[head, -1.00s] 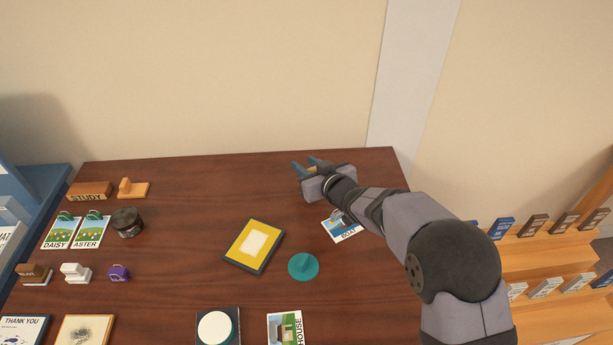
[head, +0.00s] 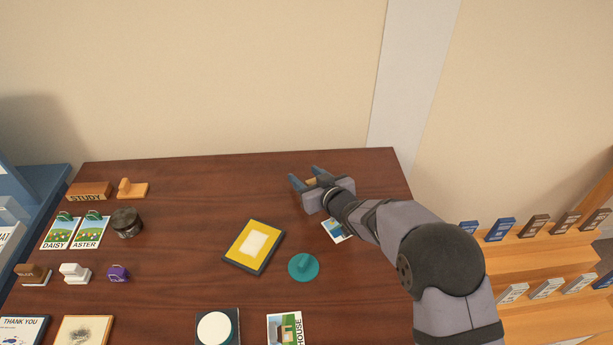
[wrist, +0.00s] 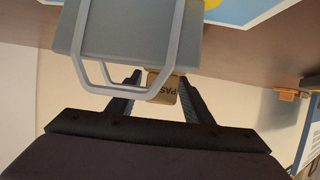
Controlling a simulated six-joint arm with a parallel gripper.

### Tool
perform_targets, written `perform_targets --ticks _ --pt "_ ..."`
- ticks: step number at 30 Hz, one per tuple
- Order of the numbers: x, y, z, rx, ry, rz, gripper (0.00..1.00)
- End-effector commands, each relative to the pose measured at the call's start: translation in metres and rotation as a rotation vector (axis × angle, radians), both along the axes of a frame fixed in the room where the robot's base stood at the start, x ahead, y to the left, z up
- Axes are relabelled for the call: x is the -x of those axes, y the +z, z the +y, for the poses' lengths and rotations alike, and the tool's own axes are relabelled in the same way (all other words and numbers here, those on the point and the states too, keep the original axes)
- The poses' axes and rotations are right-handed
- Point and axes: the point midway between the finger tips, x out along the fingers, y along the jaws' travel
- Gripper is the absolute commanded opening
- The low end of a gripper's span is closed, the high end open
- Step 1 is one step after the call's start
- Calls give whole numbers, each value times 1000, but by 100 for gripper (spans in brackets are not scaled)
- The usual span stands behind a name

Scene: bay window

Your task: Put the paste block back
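The paste block is a small tan block (head: 312,181) between the fingers of my gripper (head: 305,176), at the back right of the dark table. In the wrist view the block (wrist: 164,88) shows the letters "PAS" between the two dark fingers (wrist: 160,90), which appear closed on its sides. A grey clip with a wire handle (wrist: 125,45) covers part of that view, including part of the block. I cannot tell whether the block touches the table.
A yellow-topped pad (head: 237,256), a teal knobbed disc (head: 303,267) and a house card (head: 286,329) lie nearer. Stamps, cards and a dark jar (head: 127,222) fill the left. The back middle is clear.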

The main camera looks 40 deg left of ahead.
Motion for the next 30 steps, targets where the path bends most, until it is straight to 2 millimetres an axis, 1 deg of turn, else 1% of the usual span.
perform_targets --ticks 6,10,14,20,30 --pt "0 0 0 0 0 0 46" --pt "0 5 0 0 0 0 46" --pt "2 6 -6 0 0 1 46" --pt "10 14 -25 0 -2 0 46" --pt "28 34 -71 0 -2 -1 46"
